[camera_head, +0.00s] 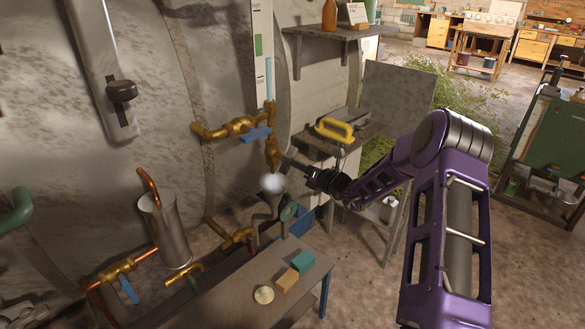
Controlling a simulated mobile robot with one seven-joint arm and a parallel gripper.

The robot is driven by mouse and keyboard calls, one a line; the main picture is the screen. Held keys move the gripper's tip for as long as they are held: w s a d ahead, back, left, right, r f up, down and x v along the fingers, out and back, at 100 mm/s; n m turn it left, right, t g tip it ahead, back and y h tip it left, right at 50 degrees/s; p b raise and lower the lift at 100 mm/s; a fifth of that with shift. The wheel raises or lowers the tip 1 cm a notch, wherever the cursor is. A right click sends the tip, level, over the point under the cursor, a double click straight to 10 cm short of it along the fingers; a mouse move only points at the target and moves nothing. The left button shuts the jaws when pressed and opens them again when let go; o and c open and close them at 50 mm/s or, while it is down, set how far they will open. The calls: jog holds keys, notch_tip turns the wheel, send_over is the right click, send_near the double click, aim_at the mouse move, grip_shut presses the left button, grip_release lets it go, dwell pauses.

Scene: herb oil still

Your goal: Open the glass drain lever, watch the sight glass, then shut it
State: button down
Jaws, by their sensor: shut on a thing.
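The sight glass (269,78) is a pale blue upright tube beside a white and green scale strip. Below it is a brass valve with a blue lever (256,135) lying about level. A lower brass drain valve (272,153) hangs under that. My gripper (287,164) reaches in from the right and is shut at the drain valve's side, on what looks like its lever. The jaws hide most of that lever, so I cannot tell its angle. A whitish round puff or blob (272,183) shows just below the drain valve.
A small shelf with a yellow-handled tool (334,129) stands behind my gripper. Below is a low bench (225,300) with teal and tan blocks. A metal cylinder (168,232) and another brass valve with a blue lever (128,288) are at lower left. Open floor lies right.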

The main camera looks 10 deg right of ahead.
jog(key=shift+n+b, duration=2)
jog(key=shift+n, duration=1)
jog(key=c, duration=0.8)
grip_release()
jog(key=shift+c, duration=0.2)
jog(key=p+v, duration=0.1)
jog(key=v, duration=1.6)
jog(key=shift+s+d, duration=0.15)
jog(key=shift+r+n, duration=0.1)
jog(key=shift+n, duration=0.2)
